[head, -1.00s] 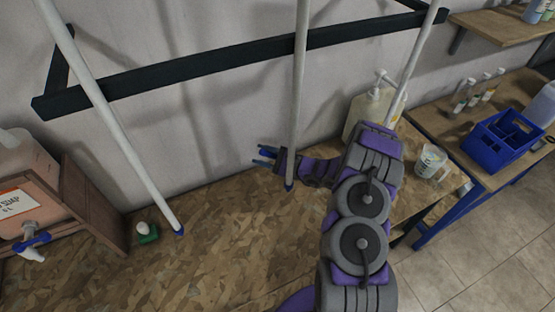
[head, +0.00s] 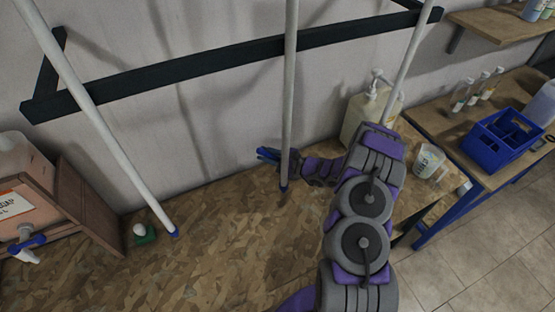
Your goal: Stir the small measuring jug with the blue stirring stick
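A clear measuring jug (head: 428,163) with markings stands at the right end of the wood-chip worktop. My gripper (head: 267,154) is near the wall, far left of the jug, with blue at its fingertips. Its fingers look close together, but a white pole crosses in front of my wrist and the view is small. I cannot tell whether it holds anything. I cannot make out a separate blue stirring stick.
White poles (head: 98,115) with blue tips slant down past a black rail (head: 215,65). A pump bottle (head: 368,112), blue crate (head: 504,136) and small bottles stand right. A soap container (head: 20,205) with a tap is left. The worktop's front middle (head: 215,250) is clear.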

